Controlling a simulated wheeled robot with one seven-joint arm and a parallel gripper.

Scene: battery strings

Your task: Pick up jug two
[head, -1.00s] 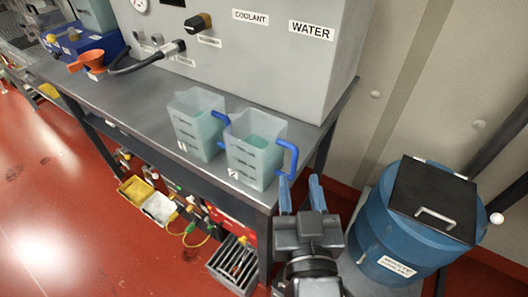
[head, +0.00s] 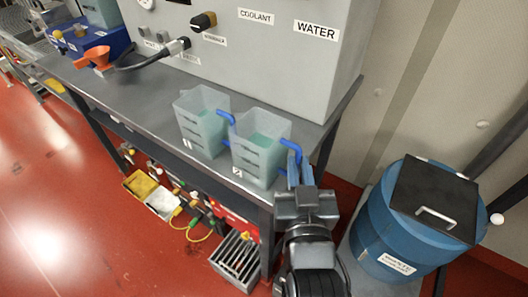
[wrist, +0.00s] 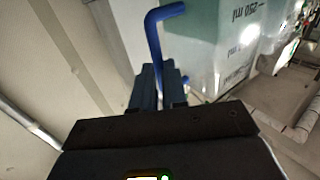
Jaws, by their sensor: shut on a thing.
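Jug two (head: 259,150) is a translucent square jug with green liquid, a "2" label and a blue handle (head: 294,147) on its right side. It stands upright near the front right of the metal bench. My gripper (head: 299,176) is at its right, with the blue fingers shut on the handle. In the wrist view the handle (wrist: 153,40) runs down between the fingers (wrist: 157,85), and the jug wall (wrist: 215,45) with volume marks stands beside them. The exact contact is partly hidden.
Jug one (head: 202,122) stands close at the left of jug two. The grey machine (head: 270,60) with COOLANT and WATER labels rises behind. A blue waste drum (head: 385,235) with a black lid (head: 435,195) stands at the right of my arm.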

